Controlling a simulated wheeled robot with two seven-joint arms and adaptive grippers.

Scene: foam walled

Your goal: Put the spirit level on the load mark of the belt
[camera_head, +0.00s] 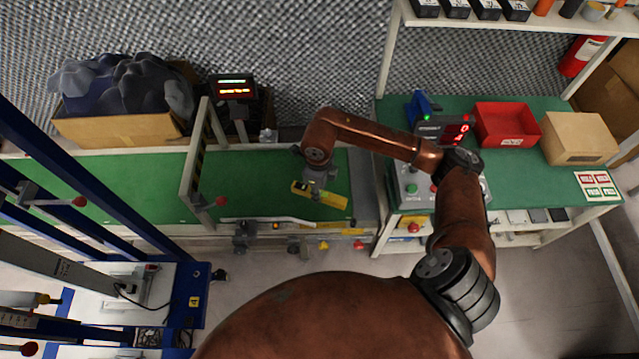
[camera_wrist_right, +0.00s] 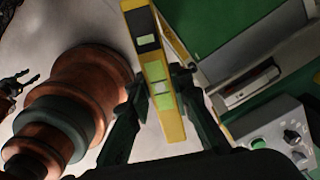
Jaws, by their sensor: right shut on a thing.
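The yellow spirit level (camera_head: 333,200) is over the right end of the green belt (camera_head: 262,170). My right gripper (camera_head: 317,182) is shut on it from above, near its middle. In the right wrist view the level (camera_wrist_right: 146,42) runs lengthwise between the two dark fingers of the gripper (camera_wrist_right: 157,88), with its pale green windows showing. I cannot tell whether the level touches the belt. The load mark cannot be made out; the level and gripper cover part of that end. A dark claw at the left edge of the wrist view (camera_wrist_right: 18,85) looks like my left gripper; its jaws are unclear.
A frame (camera_head: 190,165) stands across the belt to the left. A control box (camera_head: 411,188) stands beside the belt's right end. The green bench (camera_head: 540,178) holds a red bin (camera_head: 507,124) and a cardboard box (camera_head: 578,138). The belt between frame and gripper is clear.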

